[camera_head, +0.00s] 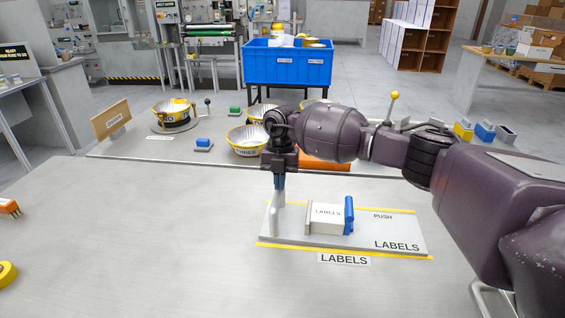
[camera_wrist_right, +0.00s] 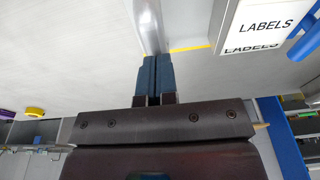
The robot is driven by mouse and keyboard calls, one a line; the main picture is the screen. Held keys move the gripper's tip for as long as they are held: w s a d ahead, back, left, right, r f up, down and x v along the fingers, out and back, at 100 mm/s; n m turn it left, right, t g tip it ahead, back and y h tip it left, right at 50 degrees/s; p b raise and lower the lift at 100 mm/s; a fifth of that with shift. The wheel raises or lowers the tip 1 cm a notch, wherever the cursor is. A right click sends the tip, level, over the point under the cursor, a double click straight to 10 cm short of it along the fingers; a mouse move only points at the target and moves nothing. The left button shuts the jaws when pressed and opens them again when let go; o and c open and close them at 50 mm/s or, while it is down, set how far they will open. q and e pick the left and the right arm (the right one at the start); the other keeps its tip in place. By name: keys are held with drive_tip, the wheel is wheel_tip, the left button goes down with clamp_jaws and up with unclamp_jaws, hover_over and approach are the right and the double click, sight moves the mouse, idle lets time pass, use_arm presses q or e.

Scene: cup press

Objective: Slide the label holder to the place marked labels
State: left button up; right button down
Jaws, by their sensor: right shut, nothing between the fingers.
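The label holder (camera_head: 326,218) is a pale box lettered LABELS with an upright blue plate at its right side. It sits on a grey board (camera_head: 388,240) edged with yellow strips and lettered PUSH and LABELS. It also shows in the wrist view (camera_wrist_right: 262,25), at upper right. An upright grey post (camera_head: 276,218) stands at the board's left end, left of the holder. My right gripper (camera_head: 280,184) is shut and empty, its blue fingers pointing down at the post's top. In the wrist view the fingertips (camera_wrist_right: 152,60) overlap the post; I cannot tell whether they touch.
A LABELS tag (camera_head: 344,259) lies before the board. Several yellow-rimmed bowls (camera_head: 246,140) and a blue block (camera_head: 203,145) stand behind. A blue bin (camera_head: 288,66) is farther back. The table's left middle is clear; an orange item (camera_head: 9,207) lies at its left edge.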

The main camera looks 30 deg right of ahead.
drive_tip(key=shift+d+r, duration=0.1)
drive_tip(key=shift+r, duration=0.15)
drive_tip(key=w, duration=0.1)
drive_tip(key=w+d+b, duration=0.1)
drive_tip(key=shift+w+f, duration=0.2)
drive_tip(key=shift+w, duration=0.1)
use_arm(q)
drive_tip(key=shift+g, duration=0.3)
drive_tip(key=shift+s+a+f+b, duration=0.1)
drive_tip(key=shift+a+f+b, duration=0.1)
drive_tip(key=shift+f+b, duration=0.4)
drive_tip(key=shift+s+a+f+b, duration=0.1)
drive_tip(key=shift+a+f+b, duration=0.1)
drive_tip(key=shift+f+b, duration=0.4)
drive_tip(key=shift+s+a+f+b, duration=0.1)
drive_tip(key=shift+a+f+b, duration=0.1)
drive_tip(key=shift+f+b, duration=0.4)
use_arm(e)
drive_tip(key=w+d, duration=0.5)
drive_tip(key=w, duration=0.2)
drive_tip(key=shift+w+d+r, duration=0.15)
drive_tip(key=shift+d+r, duration=0.05)
drive_tip(key=shift+r, duration=0.1)
